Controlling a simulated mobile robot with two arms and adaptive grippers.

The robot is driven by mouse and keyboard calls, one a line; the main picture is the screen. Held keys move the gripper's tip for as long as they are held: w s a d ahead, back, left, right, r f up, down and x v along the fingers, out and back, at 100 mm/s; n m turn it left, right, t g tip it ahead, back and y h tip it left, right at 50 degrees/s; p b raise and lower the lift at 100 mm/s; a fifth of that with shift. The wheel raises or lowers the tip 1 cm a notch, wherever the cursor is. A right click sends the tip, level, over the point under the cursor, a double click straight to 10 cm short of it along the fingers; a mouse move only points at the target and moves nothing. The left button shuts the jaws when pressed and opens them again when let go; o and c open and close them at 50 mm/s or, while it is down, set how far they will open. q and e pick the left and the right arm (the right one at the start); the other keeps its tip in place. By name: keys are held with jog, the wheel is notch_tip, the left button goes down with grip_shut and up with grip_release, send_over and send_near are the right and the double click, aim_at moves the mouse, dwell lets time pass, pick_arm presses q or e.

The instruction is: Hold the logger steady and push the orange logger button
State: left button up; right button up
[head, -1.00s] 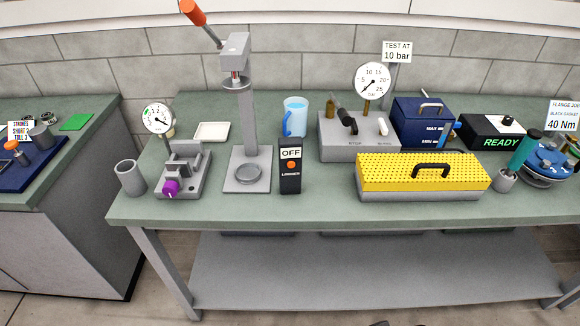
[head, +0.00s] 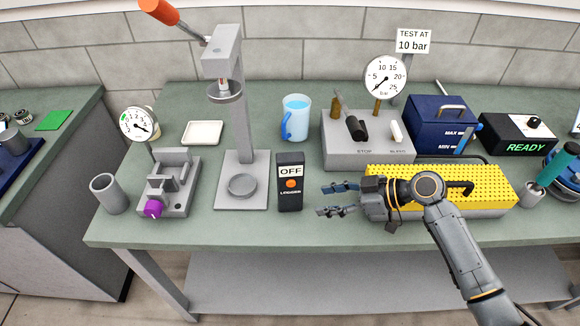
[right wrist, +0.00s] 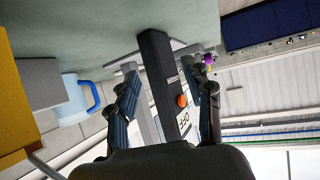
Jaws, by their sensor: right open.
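The logger (head: 290,195) is an upright black box on the green bench, with a white OFF label and an orange button (head: 291,184) on its front. My right gripper (head: 322,200) is open and empty just to the right of the logger, its fingers pointing left towards it. In the right wrist view the logger (right wrist: 158,75) appears between the two fingers (right wrist: 168,100), with its orange button (right wrist: 182,101) in sight. I cannot tell whether the fingers touch it. My left gripper is in neither view.
A press (head: 240,160) stands left of the logger. A blue mug (head: 296,118) and a grey gauge unit (head: 350,152) are behind it. A yellow perforated cover (head: 490,187) lies under my right arm. The bench front edge (head: 250,233) is clear before the logger.

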aim_at(294, 199)
jog(key=shift+w+r, duration=0.15)
jog(key=shift+w, duration=0.25)
jog(key=shift+w+a, duration=0.1)
jog(key=shift+w, duration=0.05)
jog(key=shift+a+f+b, duration=0.2)
jog(key=shift+a+f, duration=0.1)
jog(key=shift+a, duration=0.3)
jog(key=shift+a+f+b, duration=0.15)
jog(key=shift+a+f, duration=0.1)
jog(key=shift+a, duration=0.3)
jog(key=b+x, duration=0.2)
jog(key=x, duration=0.3)
jog(key=shift+w+f, duration=0.1)
jog(key=shift+w, duration=0.05)
jog(key=shift+w+a+f+b, duration=0.15)
jog(key=shift+a+f+b, duration=0.1)
jog(key=shift+a+b, duration=0.3)
jog(key=shift+w+a, duration=0.1)
jog(key=shift+a, duration=0.2)
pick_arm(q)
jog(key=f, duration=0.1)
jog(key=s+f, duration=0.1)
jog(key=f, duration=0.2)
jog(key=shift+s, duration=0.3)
pick_arm(e)
jog(key=c, duration=0.8)
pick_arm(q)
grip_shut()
